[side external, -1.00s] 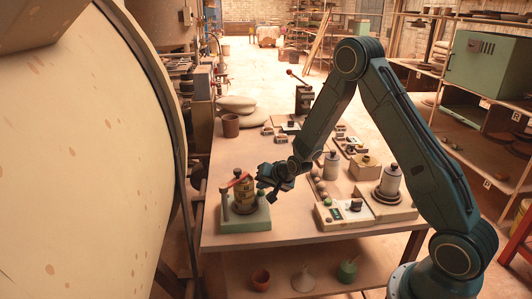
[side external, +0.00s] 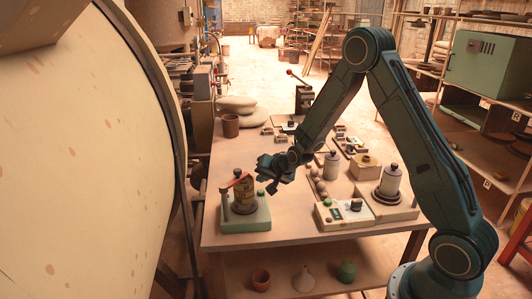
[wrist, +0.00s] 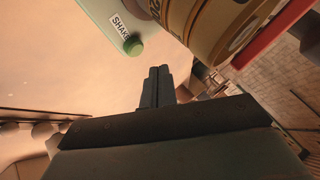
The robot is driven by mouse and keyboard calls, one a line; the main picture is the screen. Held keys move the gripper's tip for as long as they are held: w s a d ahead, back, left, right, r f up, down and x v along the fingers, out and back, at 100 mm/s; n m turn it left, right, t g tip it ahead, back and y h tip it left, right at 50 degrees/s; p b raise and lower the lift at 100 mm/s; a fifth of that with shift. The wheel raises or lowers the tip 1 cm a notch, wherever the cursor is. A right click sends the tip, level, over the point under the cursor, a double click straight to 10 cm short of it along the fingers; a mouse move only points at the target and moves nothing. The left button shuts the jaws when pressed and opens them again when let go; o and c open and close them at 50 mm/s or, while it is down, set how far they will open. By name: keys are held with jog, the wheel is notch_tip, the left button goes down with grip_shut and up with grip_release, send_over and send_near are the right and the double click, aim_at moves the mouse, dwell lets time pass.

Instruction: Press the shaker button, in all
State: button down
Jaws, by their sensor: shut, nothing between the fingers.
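The shaker (side external: 245,215) has a pale green base on the near left part of the table, with a banded brown canister (side external: 244,192) under a red clamp arm (side external: 236,179).
A control box (side external: 343,213) and a lidded jar (side external: 390,182) on a stand are to the right. The table's middle left is clear.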

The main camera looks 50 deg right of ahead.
jog(key=shift+r, duration=1.6)
notch_tip(320, 180, up, 10)
jog(key=f+n, duration=0.1)
jog(key=n, duration=0.2)
send_over(263, 197)
jog(key=s+a, duration=0.4)
jog(key=s, duration=0.2)
jog(key=s+a+r+n+g, duration=0.2)
jog(key=s+a+r+n, duration=0.15)
jog(key=s+r, duration=0.4)
jog(key=s+a+r+n, duration=0.1)
jog(key=s+a+n, duration=0.1)
jog(key=s, duration=0.8)
jog(key=s+a+r+n+g+y, duration=0.1)
jog(key=s+a+r+n, duration=0.1)
jog(key=s, duration=0.9)
jog(key=shift+a, duration=0.4)
